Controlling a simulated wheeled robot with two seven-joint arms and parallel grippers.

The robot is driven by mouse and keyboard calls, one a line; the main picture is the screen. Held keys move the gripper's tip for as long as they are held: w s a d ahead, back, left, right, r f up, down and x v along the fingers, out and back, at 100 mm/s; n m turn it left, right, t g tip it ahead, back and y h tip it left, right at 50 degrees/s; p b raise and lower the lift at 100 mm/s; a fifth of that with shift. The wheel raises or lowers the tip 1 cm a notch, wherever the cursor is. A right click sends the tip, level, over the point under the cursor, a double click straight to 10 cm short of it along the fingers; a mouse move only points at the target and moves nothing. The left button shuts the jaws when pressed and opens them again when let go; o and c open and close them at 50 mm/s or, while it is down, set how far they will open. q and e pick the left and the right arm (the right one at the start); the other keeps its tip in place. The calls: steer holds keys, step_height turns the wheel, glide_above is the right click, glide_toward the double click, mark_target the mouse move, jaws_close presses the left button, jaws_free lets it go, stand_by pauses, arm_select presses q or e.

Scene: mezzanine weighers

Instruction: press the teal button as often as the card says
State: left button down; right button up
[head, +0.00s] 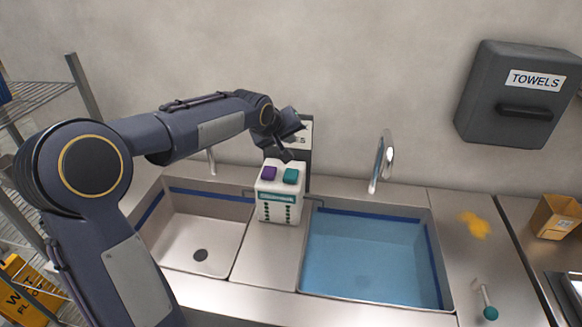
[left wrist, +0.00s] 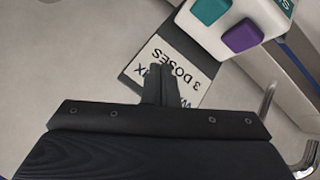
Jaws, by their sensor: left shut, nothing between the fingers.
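A white dispenser box (head: 280,208) stands between two sinks, with a teal button (head: 291,176) at the right of its top and a purple button (head: 269,173) at the left. Both the teal button (left wrist: 209,11) and the purple button (left wrist: 242,36) also show in the left wrist view. A card (left wrist: 172,62) on a dark board behind the box reads upside down "3 DOSES"; its other line is partly hidden by my fingers. My left gripper (head: 286,156) is shut and empty, just above and behind the teal button, apart from it. My right gripper is out of view.
A left sink (head: 200,242) is empty; a right sink (head: 372,257) holds blue water. A faucet (head: 382,162) rises behind the right sink. A yellow cloth (head: 473,224) and a teal-ended brush (head: 488,303) lie on the right counter. A towel dispenser (head: 516,100) hangs on the wall.

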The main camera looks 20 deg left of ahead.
arm_select(q)
steer(key=shift+w, duration=0.15)
steer(key=b, duration=0.6)
glide_above(290, 176)
step_height(290, 176, down, 8)
steer(key=shift+r, duration=0.15)
steer(key=shift+f+b, duration=0.35)
steer(key=shift+f, duration=0.2)
stand_by(1.5)
steer(key=shift+f+b, duration=0.4)
steer(key=shift+b, duration=0.1)
